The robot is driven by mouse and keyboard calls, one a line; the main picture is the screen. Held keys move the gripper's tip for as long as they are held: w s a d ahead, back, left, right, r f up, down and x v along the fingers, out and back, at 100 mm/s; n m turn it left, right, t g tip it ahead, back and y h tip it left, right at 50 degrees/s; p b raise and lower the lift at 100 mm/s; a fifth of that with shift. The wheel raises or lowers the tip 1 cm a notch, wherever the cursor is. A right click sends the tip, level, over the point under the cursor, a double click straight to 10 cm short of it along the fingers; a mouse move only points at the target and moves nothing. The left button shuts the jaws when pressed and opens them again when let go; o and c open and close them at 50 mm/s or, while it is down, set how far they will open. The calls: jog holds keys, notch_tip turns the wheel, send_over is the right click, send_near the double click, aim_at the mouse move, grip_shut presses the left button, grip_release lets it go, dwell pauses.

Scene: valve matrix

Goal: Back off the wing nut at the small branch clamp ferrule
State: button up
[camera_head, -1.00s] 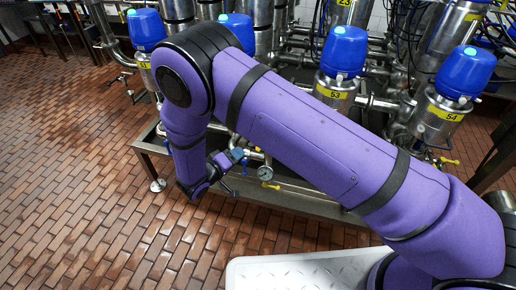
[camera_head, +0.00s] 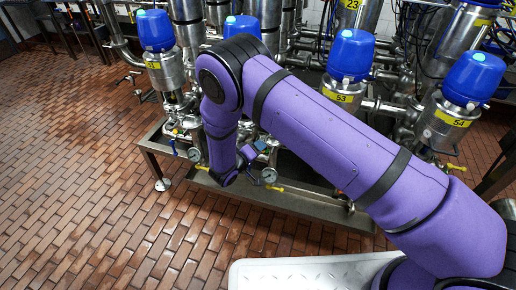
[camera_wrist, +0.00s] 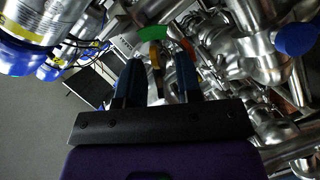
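My gripper (camera_wrist: 158,76) shows in the wrist view with its two dark blue fingers apart and nothing clearly held. Beyond and between the fingers are a green-topped part (camera_wrist: 152,33) and a thin orange-yellow piece below it. I cannot tell whether the fingers touch them. Shiny clamped pipework (camera_wrist: 225,50) fills the space ahead and to the right. I cannot make out the small branch clamp ferrule or its wing nut for certain. In the head view my gripper (camera_head: 256,152) is partly hidden by my purple wrist, low at the front of the valve rack.
Blue-capped valves 51 (camera_head: 155,31), 53 (camera_head: 348,54) and 54 (camera_head: 473,78) stand along the rack. A pressure gauge (camera_head: 269,175) is close to my gripper. A steel drip tray edge (camera_head: 300,204) runs below. The brick floor (camera_head: 90,215) at front left is clear.

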jog(key=shift+w+d, duration=0.1)
grip_shut()
jog(key=shift+n, duration=0.4)
jog(key=n+h, duration=0.1)
jog(key=n, duration=0.2)
jog(key=shift+f+t+h, duration=0.15)
jog(key=shift+t+h, duration=0.15)
jog(key=shift+t, duration=0.1)
jog(key=n+t, duration=0.1)
jog(key=n, duration=0.2)
jog(key=n+t+h, duration=0.1)
jog(key=n, duration=0.2)
jog(key=shift+f, duration=0.1)
jog(key=n+t, duration=0.1)
jog(key=n, duration=0.3)
jog(key=n+t+y, duration=0.1)
jog(key=n+t, duration=0.1)
jog(key=n, duration=0.2)
jog(key=n+t+y, duration=0.1)
jog(key=n, duration=0.2)
jog(key=n+t+y, duration=0.1)
jog(key=n, duration=0.2)
jog(key=n+t+y, duration=0.1)
jog(key=n+y, duration=0.1)
jog(key=n, duration=0.1)
jog(key=shift+d+f+n, duration=0.1)
jog(key=shift+n, duration=0.2)
